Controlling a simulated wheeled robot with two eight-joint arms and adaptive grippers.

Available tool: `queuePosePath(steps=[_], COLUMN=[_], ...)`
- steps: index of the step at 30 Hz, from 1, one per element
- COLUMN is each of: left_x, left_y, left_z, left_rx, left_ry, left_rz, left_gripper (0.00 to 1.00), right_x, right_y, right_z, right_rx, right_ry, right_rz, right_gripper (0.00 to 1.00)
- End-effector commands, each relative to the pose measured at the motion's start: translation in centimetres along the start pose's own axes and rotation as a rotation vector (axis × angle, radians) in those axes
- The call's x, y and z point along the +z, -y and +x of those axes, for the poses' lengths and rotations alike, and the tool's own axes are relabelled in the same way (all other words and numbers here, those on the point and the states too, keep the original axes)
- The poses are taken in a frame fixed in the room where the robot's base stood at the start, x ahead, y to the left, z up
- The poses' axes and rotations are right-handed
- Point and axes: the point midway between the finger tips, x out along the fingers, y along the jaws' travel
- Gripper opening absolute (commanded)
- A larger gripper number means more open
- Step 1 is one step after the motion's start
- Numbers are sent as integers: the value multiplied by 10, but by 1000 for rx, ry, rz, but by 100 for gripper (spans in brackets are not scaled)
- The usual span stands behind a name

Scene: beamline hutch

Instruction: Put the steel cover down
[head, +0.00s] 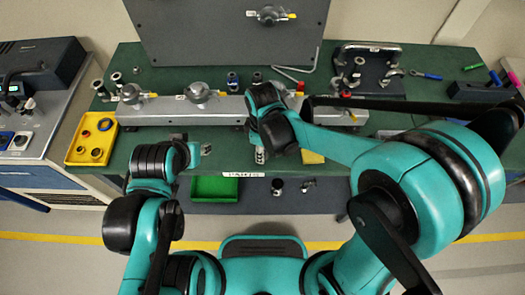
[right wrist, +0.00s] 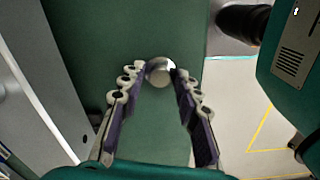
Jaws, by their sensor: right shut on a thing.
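The steel cover (right wrist: 158,70) is a small round pale metal piece. In the right wrist view it sits between the fingertips of my right gripper (right wrist: 154,78), which is shut on it. Green table surface lies behind it; I cannot tell whether it touches. In the head view my right gripper (head: 260,155) is over the front edge of the green table (head: 225,165), and the cover cannot be made out there. My left arm is at the front left of the table, but its gripper fingers do not show.
A long metal rail (head: 225,108) with valve fittings crosses the table behind my right gripper. A yellow tray (head: 72,152) with rings is at left. A green bin (head: 215,188) is below the front edge. A dark rack (head: 375,82) stands at back right.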

Motion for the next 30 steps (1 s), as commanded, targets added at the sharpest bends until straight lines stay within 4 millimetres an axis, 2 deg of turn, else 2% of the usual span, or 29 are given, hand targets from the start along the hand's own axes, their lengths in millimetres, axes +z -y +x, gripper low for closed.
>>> queuePosePath(steps=[7, 8, 10, 19, 22, 26, 30], left_x=[1, 1, 1, 0, -2, -7, -14], left_y=[0, 0, 0, 0, 0, 0, 0], left_z=[2, 2, 1, 1, -3, -9, -19], left_rx=[0, 0, 0, 0, 0, 0, 0], left_ry=[0, 0, 0, 0, 0, 0, 0], left_rz=[0, 0, 0, 0, 0, 0, 0], left_gripper=[40, 40, 40, 40, 40, 40, 40], right_x=[0, 0, 0, 0, 0, 0, 0], right_y=[0, 0, 0, 0, 0, 0, 0], right_z=[3, 3, 2, 1, -5, -26, -59], right_rx=[0, 0, 0, 0, 0, 0, 0], right_ry=[0, 0, 0, 0, 0, 0, 0], right_rz=[0, 0, 0, 0, 0, 0, 0], right_gripper=[4, 35, 53, 53, 53, 53, 53])
